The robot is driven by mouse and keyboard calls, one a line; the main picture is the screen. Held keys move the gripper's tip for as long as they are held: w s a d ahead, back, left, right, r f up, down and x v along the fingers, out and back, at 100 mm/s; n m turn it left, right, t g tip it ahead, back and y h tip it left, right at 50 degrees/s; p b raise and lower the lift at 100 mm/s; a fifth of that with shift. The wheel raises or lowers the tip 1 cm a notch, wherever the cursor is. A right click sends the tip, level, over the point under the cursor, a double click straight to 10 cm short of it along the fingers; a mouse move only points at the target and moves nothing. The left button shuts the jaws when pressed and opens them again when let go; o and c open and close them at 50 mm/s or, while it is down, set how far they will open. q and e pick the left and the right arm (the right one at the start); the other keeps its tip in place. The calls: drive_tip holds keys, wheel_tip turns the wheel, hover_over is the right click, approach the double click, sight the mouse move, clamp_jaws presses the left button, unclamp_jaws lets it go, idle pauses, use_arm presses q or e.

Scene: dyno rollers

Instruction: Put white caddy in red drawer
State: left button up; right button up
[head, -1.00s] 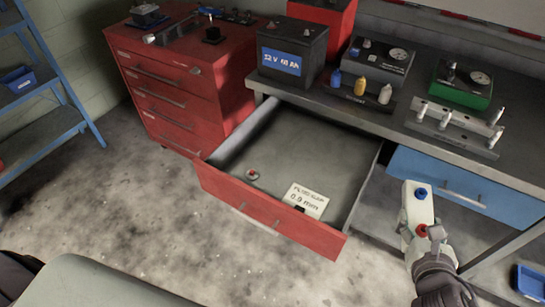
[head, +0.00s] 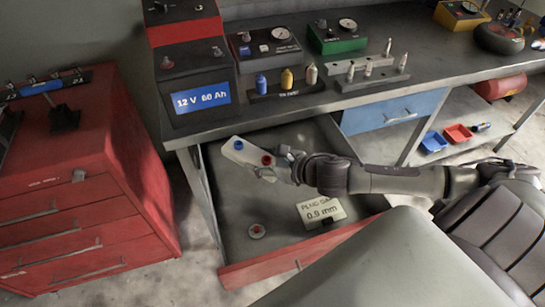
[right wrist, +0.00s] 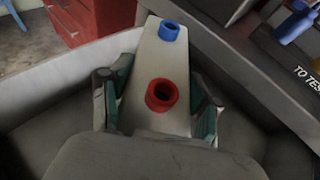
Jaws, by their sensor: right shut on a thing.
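The white caddy (head: 243,152) is a long pale block with a blue ring and a red ring on top. My right gripper (head: 276,166) is shut on it and holds it over the open red drawer (head: 285,264), towards its back left. In the right wrist view the caddy (right wrist: 150,65) sits between both fingers (right wrist: 158,105), with the grey drawer interior around it. Whether it touches the drawer floor is hard to tell. Inside the drawer are a white plug gap box (head: 321,211) marked 0.9 mm and a small round red-and-white piece (head: 257,231). My left gripper is not in view.
The workbench (head: 400,90) above the drawer carries a 12 V battery (head: 195,85), gauges and a bottle rack (head: 287,90). A red cabinet (head: 80,190) stands to the left. A closed blue drawer (head: 395,110) is to the right.

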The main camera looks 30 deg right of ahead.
drive_tip(key=d+n+y, duration=0.1)
drive_tip(key=d+n, duration=0.1)
drive_tip(key=d, duration=0.4)
approach(266, 182)
drive_tip(key=shift+g+y, duration=0.4)
drive_tip(key=w, duration=0.1)
drive_tip(key=w+a, duration=0.1)
drive_tip(key=w, duration=0.1)
drive_tip(key=w+a, duration=0.1)
drive_tip(key=w, duration=0.1)
drive_tip(key=shift+r+b, duration=0.3)
drive_tip(key=shift+w+a, duration=0.25)
drive_tip(key=shift+w, duration=0.2)
drive_tip(key=x, duration=0.1)
drive_tip(key=p+x, duration=0.1)
drive_tip(key=x, duration=0.1)
drive_tip(key=shift+a+r, duration=0.1)
drive_tip(key=shift+r, duration=0.15)
drive_tip(key=shift+f, duration=0.4)
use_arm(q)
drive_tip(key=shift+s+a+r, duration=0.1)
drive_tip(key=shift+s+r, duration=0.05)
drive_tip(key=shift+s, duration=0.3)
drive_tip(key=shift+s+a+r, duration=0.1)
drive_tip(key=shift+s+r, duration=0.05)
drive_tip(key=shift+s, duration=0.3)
